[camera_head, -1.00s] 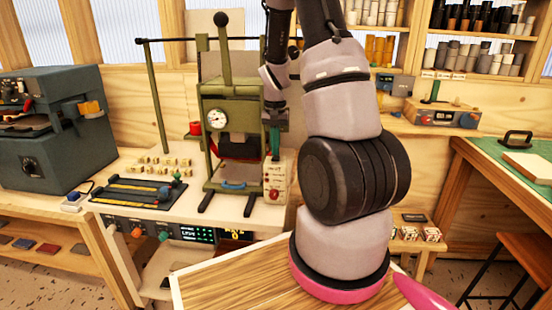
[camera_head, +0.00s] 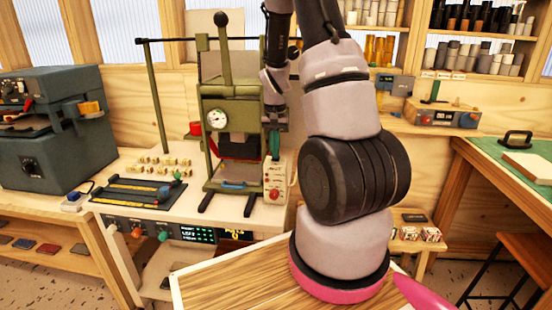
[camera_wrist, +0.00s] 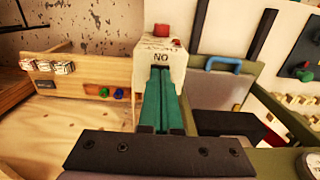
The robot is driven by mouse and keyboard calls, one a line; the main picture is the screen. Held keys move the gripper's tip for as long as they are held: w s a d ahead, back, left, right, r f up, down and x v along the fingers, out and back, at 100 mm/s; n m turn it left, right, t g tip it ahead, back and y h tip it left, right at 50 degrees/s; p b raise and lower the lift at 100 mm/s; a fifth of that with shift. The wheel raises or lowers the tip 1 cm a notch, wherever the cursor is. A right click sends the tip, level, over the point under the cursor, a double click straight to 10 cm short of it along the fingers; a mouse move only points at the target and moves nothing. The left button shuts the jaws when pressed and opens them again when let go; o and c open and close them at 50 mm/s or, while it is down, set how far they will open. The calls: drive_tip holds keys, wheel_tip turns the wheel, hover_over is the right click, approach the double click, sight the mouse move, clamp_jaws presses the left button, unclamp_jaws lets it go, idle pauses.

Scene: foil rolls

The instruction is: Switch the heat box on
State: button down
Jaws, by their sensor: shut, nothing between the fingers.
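The heat box (camera_head: 280,180) is a small cream box with a red knob, standing at the right foot of the green press. In the wrist view the heat box (camera_wrist: 151,44) shows a red knob on its far face and upside-down lettering, with "ON" nearest me. My gripper (camera_head: 274,155) points down at the top of the box. In the wrist view its green fingers (camera_wrist: 161,72) are together and empty, with their tips right by the "ON" marking. I cannot tell whether they touch the box. Any switch lever there is hidden by the fingertips.
The green press (camera_head: 232,130) with a gauge stands close to the left of my gripper. A black rail fixture (camera_head: 135,192) and several small yellow blocks lie further left on the bench. A low wooden shelf (camera_wrist: 75,85) with small boxes lies left in the wrist view.

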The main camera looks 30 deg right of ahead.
drive_tip(key=shift+f, duration=0.3)
drive_tip(key=shift+r, duration=3.5)
drive_tip(key=s+a+r+n+t+y, duration=0.1)
drive_tip(key=s+a+r+t, duration=0.15)
drive_tip(key=r, duration=0.45)
drive_tip(key=s+a+r+t, duration=0.1)
drive_tip(key=s+a+r, duration=0.25)
drive_tip(key=r, duration=0.45)
drive_tip(key=s+a+r+t, duration=0.2)
drive_tip(key=s+a+r, duration=0.1)
drive_tip(key=s, duration=0.3)
drive_tip(key=s+a+r+n+t+y, duration=0.1)
drive_tip(key=s+a+r, duration=0.3)
drive_tip(key=s+r, duration=0.2)
drive_tip(key=shift+s+a+n+t, duration=0.15)
drive_tip(key=shift+s+n+t, duration=0.2)
drive_tip(key=shift+s, duration=0.45)
